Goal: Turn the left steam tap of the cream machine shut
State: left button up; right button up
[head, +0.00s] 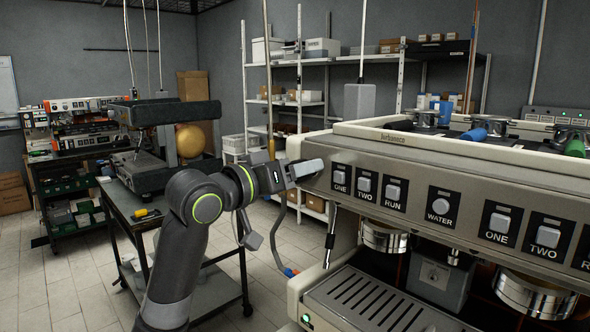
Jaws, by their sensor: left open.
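The cream machine (450,190) fills the right side of the head view, with its labelled front panel facing me. My left gripper (308,170) is at the left end of that panel, just left of the button marked ONE (341,178). Its jaws are open. The left steam tap is not visible; the gripper covers that corner of the panel, so I cannot tell whether it touches the tap. A thin steam wand (330,243) hangs below the panel's left end. My right gripper is out of view.
A drip tray (368,298) lies under the panel, with a portafilter (383,237) above it. Tools and cups lie on the machine's top. A dark cart (125,207) with a press-like machine stands at left. Shelves (330,60) line the back wall. Tiled floor is open at lower left.

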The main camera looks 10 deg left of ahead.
pick_arm(q)
jog(key=c, duration=1)
jog(key=m+b, duration=0.1)
jog(key=m, duration=0.3)
jog(key=shift+m, duration=0.4)
jog(key=m+b, duration=0.1)
jog(key=m, duration=0.3)
jog(key=shift+s+d+f+m+b, duration=0.1)
jog(key=shift+d+m+b, duration=0.05)
jog(key=shift+m+b, duration=0.2)
jog(key=m+b, duration=0.2)
jog(key=m, duration=0.2)
jog(key=shift+m, duration=0.25)
jog(key=shift+d+f+m+b, duration=0.1)
jog(key=shift+m+b, duration=0.6)
jog(key=shift+m, duration=1.5)
